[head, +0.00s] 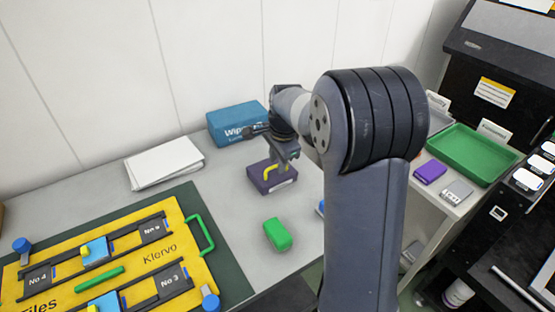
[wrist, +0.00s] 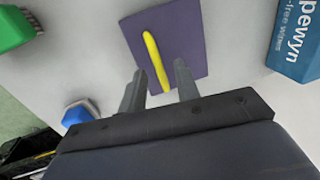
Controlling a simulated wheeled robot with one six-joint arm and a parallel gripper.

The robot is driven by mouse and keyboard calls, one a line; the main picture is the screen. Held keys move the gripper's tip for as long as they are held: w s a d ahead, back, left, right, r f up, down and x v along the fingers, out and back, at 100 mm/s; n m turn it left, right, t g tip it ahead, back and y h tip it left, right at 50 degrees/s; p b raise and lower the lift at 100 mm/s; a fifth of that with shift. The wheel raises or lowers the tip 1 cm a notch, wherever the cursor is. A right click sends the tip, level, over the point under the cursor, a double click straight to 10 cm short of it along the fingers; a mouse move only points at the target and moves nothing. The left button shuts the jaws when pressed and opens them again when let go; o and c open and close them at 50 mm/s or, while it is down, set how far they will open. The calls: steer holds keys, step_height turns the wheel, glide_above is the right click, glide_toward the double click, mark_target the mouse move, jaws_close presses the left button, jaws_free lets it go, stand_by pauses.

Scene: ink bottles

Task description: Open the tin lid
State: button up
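A dark purple tin (head: 264,184) with a yellow handle (head: 270,171) on its lid stands on the grey bench, below the blue box. The lid looks closed. In the wrist view the purple lid (wrist: 190,45) shows from above, with the yellow bar (wrist: 154,55) running across it. My gripper (wrist: 158,80) is open and empty. Its two fingers stand apart, one on each side of the near end of the yellow bar. In the head view my gripper (head: 284,160) is over the tin. I cannot tell its exact height above the lid.
A blue wipes box (head: 232,122) stands behind the tin, and a white paper stack (head: 165,163) lies left of it. A green block (head: 277,234) lies in front. A yellow board (head: 140,262) fills the left. A green tray (head: 470,153) is at right.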

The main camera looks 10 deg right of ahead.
steer(key=shift+c, duration=0.4)
jaws_close()
steer(key=shift+r+p, duration=0.2)
steer(key=shift+p, duration=0.25)
